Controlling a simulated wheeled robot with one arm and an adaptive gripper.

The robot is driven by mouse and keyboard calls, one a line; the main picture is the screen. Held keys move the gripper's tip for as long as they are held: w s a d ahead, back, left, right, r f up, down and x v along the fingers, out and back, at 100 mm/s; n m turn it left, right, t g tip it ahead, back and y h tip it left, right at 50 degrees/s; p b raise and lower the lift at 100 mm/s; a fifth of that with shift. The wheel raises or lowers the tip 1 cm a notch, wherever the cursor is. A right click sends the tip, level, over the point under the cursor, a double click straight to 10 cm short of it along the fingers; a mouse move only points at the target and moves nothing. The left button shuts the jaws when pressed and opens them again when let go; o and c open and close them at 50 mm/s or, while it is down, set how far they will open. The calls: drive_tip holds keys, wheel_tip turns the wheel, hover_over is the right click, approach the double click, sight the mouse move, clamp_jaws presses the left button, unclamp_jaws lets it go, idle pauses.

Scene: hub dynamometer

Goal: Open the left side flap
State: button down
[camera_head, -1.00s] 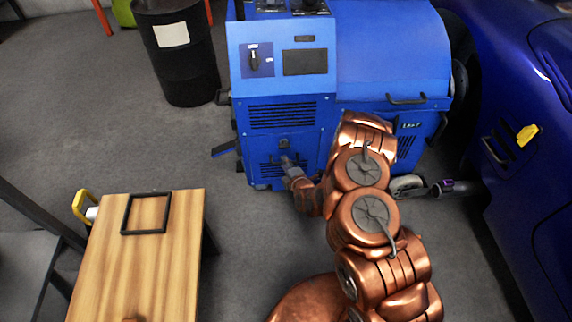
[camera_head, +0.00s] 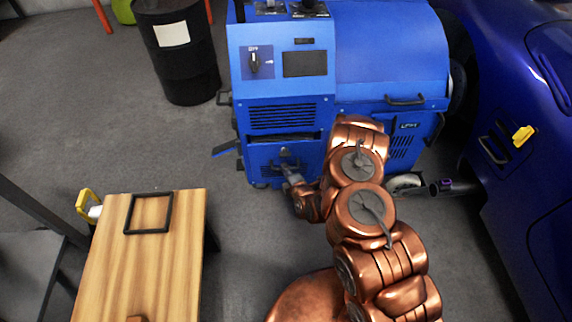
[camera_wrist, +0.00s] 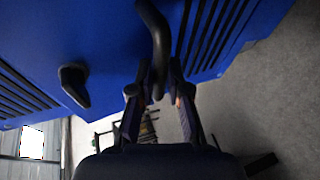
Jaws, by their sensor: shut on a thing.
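The blue dynamometer (camera_head: 390,50) stands at the top centre. The lower-left flap (camera_head: 262,160) on its front hangs slightly out, with a dark gap (camera_head: 285,137) along its top edge. My gripper (camera_head: 288,168) is at this flap's middle, partly hidden by my wrist. In the wrist view, my gripper (camera_wrist: 158,92) is shut on a dark curved handle (camera_wrist: 158,40) of the blue panel. A black latch knob (camera_wrist: 74,86) sits to the left on that panel, between slotted vents.
A black barrel (camera_head: 178,55) stands left of the machine. A wooden table (camera_head: 150,265) with a black frame (camera_head: 148,212) is at lower left. A blue car (camera_head: 525,190) is close on the right. Grey floor is free between table and machine.

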drive_tip(key=shift+s+f+p, duration=0.2)
drive_tip(key=shift+s+p, duration=1.85)
drive_tip(key=shift+s, duration=0.55)
drive_tip(key=c, duration=0.7)
unclamp_jaws()
